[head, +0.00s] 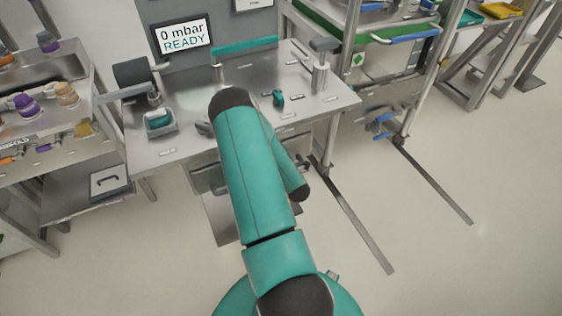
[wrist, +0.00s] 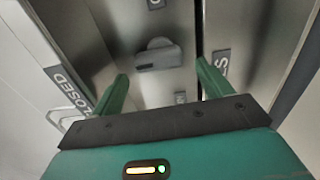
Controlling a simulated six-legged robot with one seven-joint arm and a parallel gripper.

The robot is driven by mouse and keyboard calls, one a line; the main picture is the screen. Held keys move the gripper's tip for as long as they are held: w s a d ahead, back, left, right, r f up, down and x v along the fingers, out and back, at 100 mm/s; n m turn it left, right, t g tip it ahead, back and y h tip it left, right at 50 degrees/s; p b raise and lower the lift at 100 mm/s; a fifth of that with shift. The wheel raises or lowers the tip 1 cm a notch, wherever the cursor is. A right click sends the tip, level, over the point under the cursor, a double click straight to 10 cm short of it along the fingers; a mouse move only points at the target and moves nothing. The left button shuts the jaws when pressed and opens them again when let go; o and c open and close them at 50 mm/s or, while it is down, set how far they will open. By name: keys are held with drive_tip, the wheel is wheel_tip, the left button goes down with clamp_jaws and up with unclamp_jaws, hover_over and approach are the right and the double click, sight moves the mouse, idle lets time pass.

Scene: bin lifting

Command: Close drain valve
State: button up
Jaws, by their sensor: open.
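In the wrist view a small grey handle (wrist: 158,60) with a rounded hub sits on a metal panel, its bar lying nearly level across the picture. It looks like the drain valve, but I cannot read a name on it. My gripper (wrist: 162,72) is open, its two green fingers apart on either side of the handle in the picture. I see no contact, and the gap to the handle is hard to judge. A label reading CLOSED (wrist: 72,88) is at the left. In the head view my arm hides the gripper and this handle.
A metal bench (head: 185,150) bears a screen (head: 183,37) reading "0 mbar READY", a teal bar (head: 245,46) and a small teal handle (head: 279,97). A rack (head: 45,125) stands left and a frame with blue handles (head: 380,122) right. Open floor lies at the lower right.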

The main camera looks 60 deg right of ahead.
drive_tip(key=v, duration=0.9)
drive_tip(key=shift+s, duration=0.4)
drive_tip(key=shift+a, duration=0.2)
